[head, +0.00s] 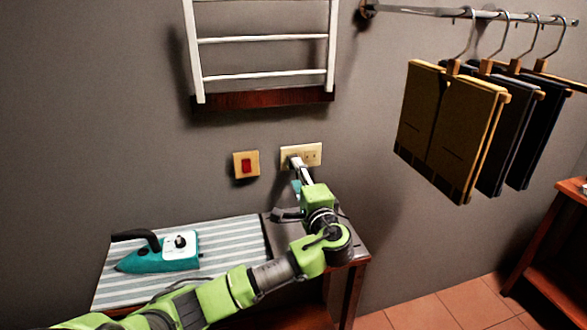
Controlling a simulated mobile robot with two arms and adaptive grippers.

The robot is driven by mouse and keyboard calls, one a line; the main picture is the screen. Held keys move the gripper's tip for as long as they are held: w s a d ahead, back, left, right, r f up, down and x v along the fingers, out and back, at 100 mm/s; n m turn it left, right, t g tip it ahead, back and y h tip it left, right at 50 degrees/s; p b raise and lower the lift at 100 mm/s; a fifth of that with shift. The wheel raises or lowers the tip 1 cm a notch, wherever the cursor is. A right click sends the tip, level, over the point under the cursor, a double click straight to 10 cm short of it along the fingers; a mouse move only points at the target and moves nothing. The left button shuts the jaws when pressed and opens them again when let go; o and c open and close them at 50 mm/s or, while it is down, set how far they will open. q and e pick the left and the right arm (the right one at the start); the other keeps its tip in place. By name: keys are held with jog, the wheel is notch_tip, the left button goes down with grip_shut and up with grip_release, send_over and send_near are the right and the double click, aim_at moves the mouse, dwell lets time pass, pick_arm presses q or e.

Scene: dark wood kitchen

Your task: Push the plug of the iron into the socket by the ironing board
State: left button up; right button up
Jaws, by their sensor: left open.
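The teal iron (160,252) with a black handle lies on the striped ironing board (225,232) at the lower left. The cream socket plate (314,151) is on the wall above the board's right end. My left gripper (286,189) is in front of and just below the socket, with its fingers spread. A pale finger overlaps the left part of the plate; I cannot tell if it touches. A small teal piece shows between the fingers; it may be the plug, but it is too small and covered to be sure. My right gripper is not in view.
A red switch (246,165) is left of the socket. A white rack (265,75) hangs above. Folded trousers (455,125) hang from a rail (450,11) at the upper right. A wooden table (570,235) stands at the right edge. Tiled floor (450,305) is open between.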

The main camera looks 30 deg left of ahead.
pick_arm(q)
jog(key=v, duration=0.6)
dwell(0.4)
